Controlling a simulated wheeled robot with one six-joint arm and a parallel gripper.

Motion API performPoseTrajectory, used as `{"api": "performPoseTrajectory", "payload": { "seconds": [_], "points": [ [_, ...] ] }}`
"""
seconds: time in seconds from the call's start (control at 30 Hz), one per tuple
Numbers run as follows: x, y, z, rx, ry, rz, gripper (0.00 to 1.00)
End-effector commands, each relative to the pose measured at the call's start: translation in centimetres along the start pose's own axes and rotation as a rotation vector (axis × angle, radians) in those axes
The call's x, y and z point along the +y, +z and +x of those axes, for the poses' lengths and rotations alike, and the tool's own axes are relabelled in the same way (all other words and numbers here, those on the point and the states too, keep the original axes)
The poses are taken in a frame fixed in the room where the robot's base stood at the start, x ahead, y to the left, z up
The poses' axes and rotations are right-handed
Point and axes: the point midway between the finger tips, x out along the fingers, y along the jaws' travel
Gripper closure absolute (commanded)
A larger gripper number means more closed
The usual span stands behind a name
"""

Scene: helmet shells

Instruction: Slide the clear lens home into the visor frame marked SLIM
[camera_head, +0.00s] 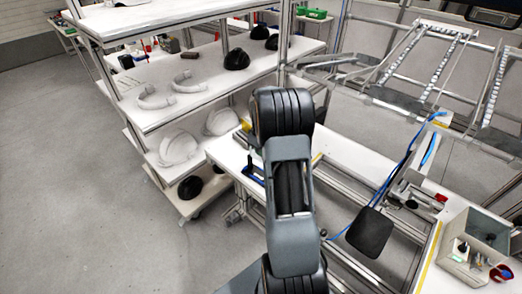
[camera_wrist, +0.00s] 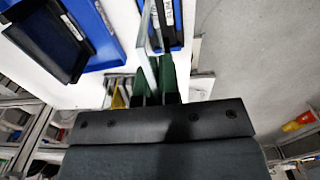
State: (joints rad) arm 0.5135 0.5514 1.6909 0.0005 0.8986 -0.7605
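In the wrist view my gripper (camera_wrist: 154,84) has two green fingers standing close together. A thin, pale, glassy strip, which looks like the clear lens (camera_wrist: 148,58) seen nearly edge-on, is pinched between them and reaches away toward the top. Ahead of it is a blue holder (camera_wrist: 179,42) with dark pieces and a white label. At upper left are larger blue holders (camera_wrist: 103,48) with a dark part (camera_wrist: 45,40) and white labels. I cannot read the labels, so I cannot tell which frame is SLIM. In the head view my arm hides my gripper and the lens.
In the head view a white workbench (camera_head: 345,158) runs behind my arm. A shelf rack (camera_head: 205,84) with white and black helmet shells stands at left. A grey bin (camera_head: 470,250) stands at lower right. The floor (camera_head: 70,210) at left is clear.

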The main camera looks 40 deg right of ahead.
Motion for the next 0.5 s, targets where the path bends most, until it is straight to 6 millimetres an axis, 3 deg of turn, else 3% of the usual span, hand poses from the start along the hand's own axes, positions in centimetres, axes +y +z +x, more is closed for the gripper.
{"api": "performPoseTrajectory", "payload": {
  "seconds": [0.5],
  "points": [
    [0.0,0.0,1.4,-0.001,-0.001,0.0,1.0]
  ]
}}
